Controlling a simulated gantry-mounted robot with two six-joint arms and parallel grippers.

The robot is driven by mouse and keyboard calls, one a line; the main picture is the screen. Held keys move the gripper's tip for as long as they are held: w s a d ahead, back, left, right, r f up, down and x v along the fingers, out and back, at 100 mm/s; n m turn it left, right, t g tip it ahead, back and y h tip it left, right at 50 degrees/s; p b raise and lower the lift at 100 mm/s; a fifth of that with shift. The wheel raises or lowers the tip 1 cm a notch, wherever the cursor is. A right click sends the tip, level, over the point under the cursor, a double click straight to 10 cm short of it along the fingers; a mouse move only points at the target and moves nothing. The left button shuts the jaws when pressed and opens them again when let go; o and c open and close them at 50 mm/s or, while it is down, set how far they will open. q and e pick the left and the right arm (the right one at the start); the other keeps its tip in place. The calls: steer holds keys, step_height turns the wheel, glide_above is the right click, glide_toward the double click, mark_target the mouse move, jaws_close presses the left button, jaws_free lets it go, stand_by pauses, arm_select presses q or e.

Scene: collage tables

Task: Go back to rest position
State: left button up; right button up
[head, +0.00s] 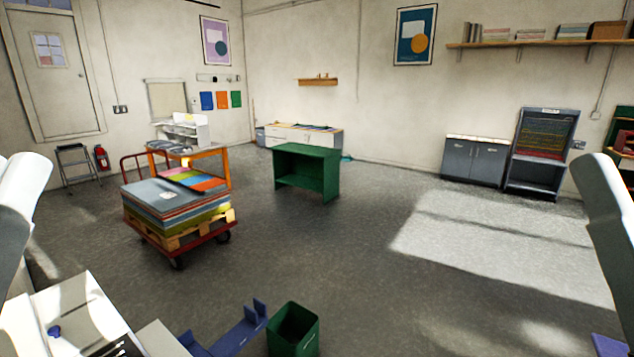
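A white arm link of mine stands at the left edge of the head view and another at the right edge. My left gripper (226,327) seems to be the purple-blue part at the bottom, left of centre. Its two upright fingers stand well apart with nothing seen between them. It is close to the left of a green bin (293,330); I cannot tell whether they touch. Only a small purple-blue piece of what seems to be my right gripper (607,346) shows at the bottom right. Its fingers are cut off by the frame.
A red cart (183,248) with a pallet of stacked sheets stands left of centre, in front of an orange table (206,154). A green workbench (308,160) stands farther back. Grey cabinets (474,160) and a rack (541,150) line the right wall. The middle-right floor is clear.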

step_height(320, 180, up, 29)
steer(key=p, duration=2.6)
step_height(320, 180, down, 46)
steer(key=b, duration=4.6)
